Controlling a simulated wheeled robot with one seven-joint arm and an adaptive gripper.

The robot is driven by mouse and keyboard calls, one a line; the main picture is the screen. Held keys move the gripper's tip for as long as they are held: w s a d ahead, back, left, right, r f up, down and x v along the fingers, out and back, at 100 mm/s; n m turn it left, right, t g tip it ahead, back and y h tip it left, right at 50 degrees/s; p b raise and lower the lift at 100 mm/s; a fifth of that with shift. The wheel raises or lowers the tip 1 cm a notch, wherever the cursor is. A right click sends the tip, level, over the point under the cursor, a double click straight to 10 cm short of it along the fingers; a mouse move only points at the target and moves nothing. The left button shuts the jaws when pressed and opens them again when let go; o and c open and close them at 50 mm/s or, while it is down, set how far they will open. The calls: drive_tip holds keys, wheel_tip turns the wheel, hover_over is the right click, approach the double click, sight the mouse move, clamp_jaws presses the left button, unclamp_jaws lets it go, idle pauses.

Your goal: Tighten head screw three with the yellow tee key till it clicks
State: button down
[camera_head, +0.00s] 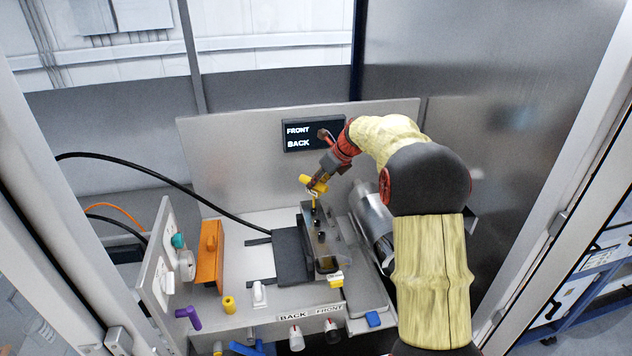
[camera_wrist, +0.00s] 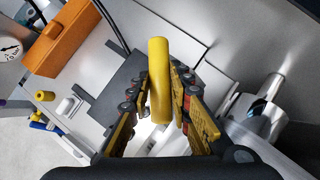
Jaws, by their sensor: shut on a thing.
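My gripper (camera_head: 318,178) is shut on the yellow tee key (camera_head: 312,184). In the wrist view the key's yellow bar (camera_wrist: 159,80) stands between the two fingers of my gripper (camera_wrist: 160,100). In the head view the key is over the far end of the grey coating head (camera_head: 322,243), its shank pointing down towards the top. Several dark screws show along the head's top. I cannot tell which is screw three, nor whether the key's tip sits in a screw, as that end is too small in the head view and hidden in the wrist view.
An orange block (camera_head: 209,252) stands left of a dark plate (camera_head: 291,256). A metal roller (camera_head: 372,215) lies right of the head. A panel with a dial and a teal knob (camera_head: 178,240) stands at left. A FRONT/BACK display (camera_head: 300,136) hangs behind. A black cable (camera_head: 165,174) crosses the left side.

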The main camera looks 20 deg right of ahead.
drive_tip(key=shift+f+b, duration=0.45)
drive_tip(key=shift+f, duration=0.75)
drive_tip(key=c, duration=1.6)
unclamp_jaws()
drive_tip(key=shift+o, duration=0.2)
drive_tip(key=v, duration=1.2)
